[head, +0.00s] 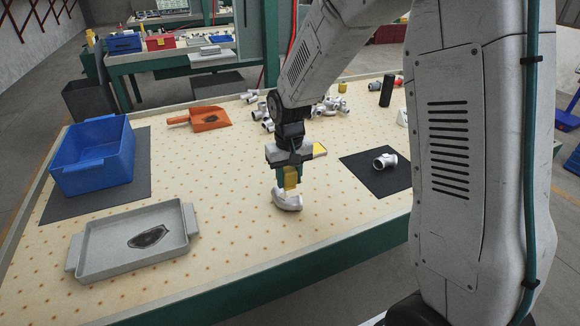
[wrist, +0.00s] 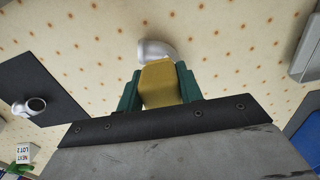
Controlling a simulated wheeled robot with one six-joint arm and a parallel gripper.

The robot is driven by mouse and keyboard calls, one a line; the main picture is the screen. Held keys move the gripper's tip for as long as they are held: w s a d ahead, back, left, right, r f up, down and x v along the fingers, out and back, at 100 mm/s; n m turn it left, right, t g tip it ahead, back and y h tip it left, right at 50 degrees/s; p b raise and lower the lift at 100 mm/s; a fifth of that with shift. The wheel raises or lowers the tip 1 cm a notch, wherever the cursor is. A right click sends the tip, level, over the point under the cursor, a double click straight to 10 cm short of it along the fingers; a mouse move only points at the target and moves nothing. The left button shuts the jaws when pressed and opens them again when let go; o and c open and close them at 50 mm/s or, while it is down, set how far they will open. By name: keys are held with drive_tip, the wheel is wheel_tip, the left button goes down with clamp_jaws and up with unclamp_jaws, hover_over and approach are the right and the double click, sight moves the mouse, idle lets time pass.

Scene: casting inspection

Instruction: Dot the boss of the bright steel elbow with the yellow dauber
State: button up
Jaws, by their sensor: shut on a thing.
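The bright steel elbow (head: 287,203) lies on the spotted tabletop near the middle of the head view. It also shows at the top of the wrist view (wrist: 153,48), partly hidden behind the dauber. My gripper (head: 290,181) points down over the elbow, its green fingers shut on the yellow dauber (head: 291,175). In the wrist view the dauber (wrist: 160,84) is a yellow block between the fingers. Its lower end is at or just above the elbow; I cannot tell whether they touch. The boss and any mark on it cannot be made out.
Another metal fitting (head: 385,161) lies on a dark mat (head: 362,176) at the right. A grey tray (head: 90,277), a blue bin (head: 92,166) and an orange dustpan (head: 210,119) are at the left. Several fittings (head: 330,104) are piled behind my gripper. A black cylinder (head: 387,90) stands at the back right.

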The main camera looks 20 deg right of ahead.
sight(289, 170)
drive_tip(key=shift+r, duration=1.75)
drive_tip(key=shift+s+f, duration=0.1)
